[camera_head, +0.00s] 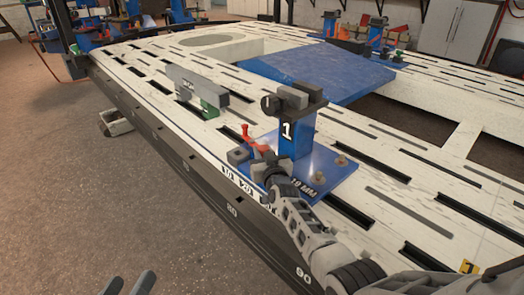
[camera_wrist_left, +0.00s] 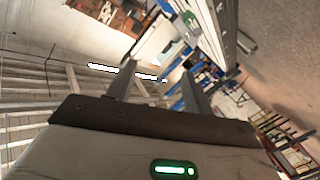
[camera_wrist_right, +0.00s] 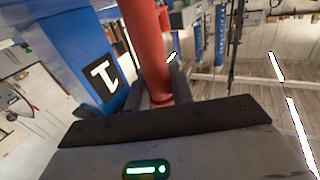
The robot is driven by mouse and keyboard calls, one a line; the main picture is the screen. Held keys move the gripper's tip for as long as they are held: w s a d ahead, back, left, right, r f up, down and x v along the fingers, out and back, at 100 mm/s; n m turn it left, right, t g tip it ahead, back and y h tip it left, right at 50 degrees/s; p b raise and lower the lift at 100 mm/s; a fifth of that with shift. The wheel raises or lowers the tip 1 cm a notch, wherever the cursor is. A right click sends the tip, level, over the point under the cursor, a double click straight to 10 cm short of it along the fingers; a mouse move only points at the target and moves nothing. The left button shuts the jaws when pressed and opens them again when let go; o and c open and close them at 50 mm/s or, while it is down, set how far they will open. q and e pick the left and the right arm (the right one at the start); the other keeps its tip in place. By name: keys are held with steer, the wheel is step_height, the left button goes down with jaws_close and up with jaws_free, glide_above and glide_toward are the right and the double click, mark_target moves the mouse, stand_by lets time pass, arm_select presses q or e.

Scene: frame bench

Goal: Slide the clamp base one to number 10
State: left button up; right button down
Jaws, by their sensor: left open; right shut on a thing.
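The blue clamp base one (camera_head: 297,135), marked with a white 1, stands upright on its flat blue plate near the bench's front edge. Its blue post with the 1 label also shows in the right wrist view (camera_wrist_right: 75,50). A red handle (camera_wrist_right: 143,45) stands beside the post. My right gripper (camera_head: 256,152) is shut on this red handle, low at the base's left side; its fingers partly hide the handle. My left gripper (camera_head: 130,284) is open and empty, low at the left, off the bench. Its two fingers are apart in the left wrist view (camera_wrist_left: 157,90).
A grey bar with a green part (camera_head: 208,95) stands left of the base. A blue panel (camera_head: 325,72) lies behind it. A yellow tag (camera_head: 469,267) is at lower right.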

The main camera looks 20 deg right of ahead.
steer(key=shift+w+a+r, duration=0.15)
steer(key=shift+a+r, duration=0.15)
steer(key=shift+a, duration=0.05)
steer(key=c, duration=1.3)
jaws_free()
arm_select(q)
steer(key=shift+a, duration=0.1)
arm_select(e)
steer(key=shift+o, duration=0.2)
steer(key=shift+d, duration=0.15)
steer(key=shift+d, duration=0.1)
arm_select(q)
steer(key=shift+r, duration=0.1)
arm_select(e)
steer(key=shift+s+p, duration=0.4)
steer(key=shift+p, duration=0.1)
arm_select(q)
steer(key=a+f+m+g+y+p, duration=0.1)
steer(key=a+f+g+y+p, duration=0.2)
steer(key=f+p, duration=0.3)
steer(key=shift+s+a+m+g+y+p, duration=0.2)
steer(key=shift+s+m+g+y+p, duration=0.5)
steer(key=shift+p, duration=2)
arm_select(e)
steer(key=s+a, duration=0.2)
steer(key=s, duration=1.3)
steer(key=shift+a, duration=0.35)
